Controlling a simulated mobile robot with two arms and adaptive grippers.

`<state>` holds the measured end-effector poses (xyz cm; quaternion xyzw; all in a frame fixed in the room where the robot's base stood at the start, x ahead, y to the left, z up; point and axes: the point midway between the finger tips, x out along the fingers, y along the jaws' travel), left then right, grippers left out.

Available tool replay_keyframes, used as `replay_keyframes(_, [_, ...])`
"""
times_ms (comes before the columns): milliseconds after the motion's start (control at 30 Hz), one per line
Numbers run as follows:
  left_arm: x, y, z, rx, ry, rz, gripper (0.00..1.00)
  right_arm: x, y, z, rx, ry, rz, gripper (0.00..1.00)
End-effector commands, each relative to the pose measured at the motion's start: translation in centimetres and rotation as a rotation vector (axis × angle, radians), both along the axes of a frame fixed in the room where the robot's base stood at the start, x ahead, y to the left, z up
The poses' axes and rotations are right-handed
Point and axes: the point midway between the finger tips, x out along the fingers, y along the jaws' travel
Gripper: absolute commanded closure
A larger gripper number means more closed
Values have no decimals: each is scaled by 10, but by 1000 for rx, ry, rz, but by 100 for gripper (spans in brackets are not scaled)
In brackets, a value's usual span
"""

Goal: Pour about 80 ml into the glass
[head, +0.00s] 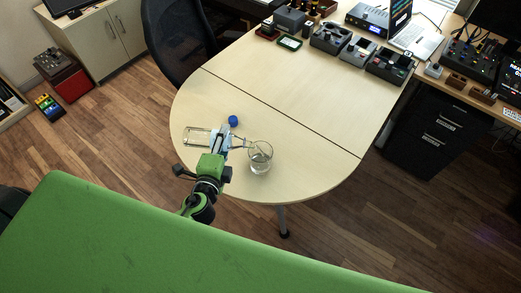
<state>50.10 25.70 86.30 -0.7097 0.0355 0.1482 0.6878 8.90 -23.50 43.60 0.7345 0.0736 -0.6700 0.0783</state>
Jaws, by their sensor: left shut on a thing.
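A clear bottle (196,136) lies close to horizontal in my left gripper (222,140), which is shut on it. Its neck points right, toward the glass (261,160). The clear glass stands upright on the pale table (300,115) near its rounded front end. Some liquid shows low in the glass, but the amount is hard to tell. The bottle's mouth is at or just above the glass's rim; a stream cannot be made out. A blue cap (233,120) lies on the table behind the gripper. My right gripper is not in view.
Several grey devices (330,37) and a laptop (414,37) stand along the table's far edge. A black mesh chair (180,40) is at the back left. The table's middle is clear. A dark drawer unit (436,125) stands at right.

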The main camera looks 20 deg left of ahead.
Motion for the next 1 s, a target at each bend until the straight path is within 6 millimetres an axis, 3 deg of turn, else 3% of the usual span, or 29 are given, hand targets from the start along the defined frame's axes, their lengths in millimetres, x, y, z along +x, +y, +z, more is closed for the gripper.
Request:
replay_keyframes(267, [0, 0, -1, -5, -3, -1, 89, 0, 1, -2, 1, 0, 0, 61])
replay_keyframes(400, [0, 5, -29, -188, -34, -2, 89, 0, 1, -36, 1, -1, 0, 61])
replay_keyframes(467, [-1, 9, -33, -263, -46, -2, 89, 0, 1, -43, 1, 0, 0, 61])
replay_keyframes(1000, [0, 6, -29, -457, -78, -2, 89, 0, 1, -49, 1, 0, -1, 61])
